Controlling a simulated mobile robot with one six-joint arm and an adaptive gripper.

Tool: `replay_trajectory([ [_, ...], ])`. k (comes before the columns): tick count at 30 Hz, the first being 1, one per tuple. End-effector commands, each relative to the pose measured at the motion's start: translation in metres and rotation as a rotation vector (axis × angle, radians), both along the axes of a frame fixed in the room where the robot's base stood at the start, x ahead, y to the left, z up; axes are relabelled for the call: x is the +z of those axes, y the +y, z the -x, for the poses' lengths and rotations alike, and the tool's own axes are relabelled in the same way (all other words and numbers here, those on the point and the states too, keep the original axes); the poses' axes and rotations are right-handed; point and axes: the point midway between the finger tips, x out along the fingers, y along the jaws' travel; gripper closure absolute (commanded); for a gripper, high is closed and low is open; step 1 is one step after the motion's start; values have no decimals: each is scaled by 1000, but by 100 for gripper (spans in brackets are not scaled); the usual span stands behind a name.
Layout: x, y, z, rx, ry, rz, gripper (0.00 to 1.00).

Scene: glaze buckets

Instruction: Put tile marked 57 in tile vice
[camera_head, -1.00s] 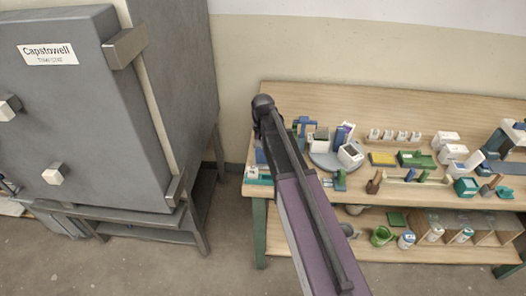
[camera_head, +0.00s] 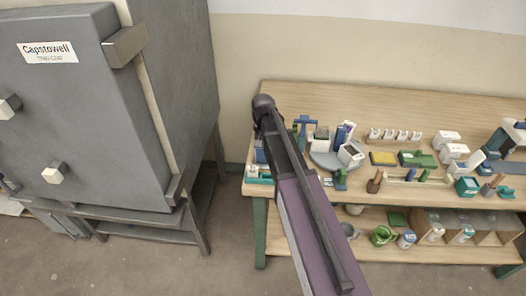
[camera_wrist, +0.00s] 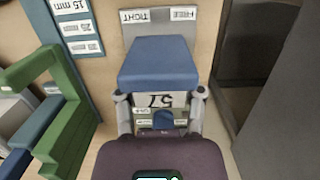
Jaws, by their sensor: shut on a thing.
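In the wrist view, a pale tile marked 57 (camera_wrist: 153,101), its number upside down, sits between the two grey fingers of my gripper (camera_wrist: 160,115). My gripper is shut on it. Directly beyond the tile is a blue block (camera_wrist: 158,62), in front of a grey plate labelled TIGHT and FREE (camera_wrist: 160,16), also upside down; these look like parts of the tile vice. The tile appears close against the blue block, but I cannot tell whether they touch. The tile's lower part is partly hidden. In the head view, my arm hides my gripper and the tile.
In the wrist view, a green stand (camera_wrist: 68,125) and a blue board with 15 mm labels (camera_wrist: 72,22) are at left. A dark grey surface (camera_wrist: 285,100) is at right. The head view shows a crowded wooden bench (camera_head: 370,105) and a large grey kiln (camera_head: 70,110).

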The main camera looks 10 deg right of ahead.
Motion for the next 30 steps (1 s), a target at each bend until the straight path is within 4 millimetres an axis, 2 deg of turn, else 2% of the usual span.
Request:
replay_trajectory([
  [4, -2, 0, 0, 0, 0, 0, 100],
  [5, -2, 0, 0, 0, 0, 0, 44],
  [6, -1, 0, 0, 0, 0, 0, 32],
  [8, -1, 0, 0, 0, 0, 0, 14],
  [9, -1, 0, 0, -1, 0, 0, 10],
  [22, 0, -1, 0, -1, 0, 0, 10],
  [30, 16, -1, 0, -1, 0, 0, 10],
])
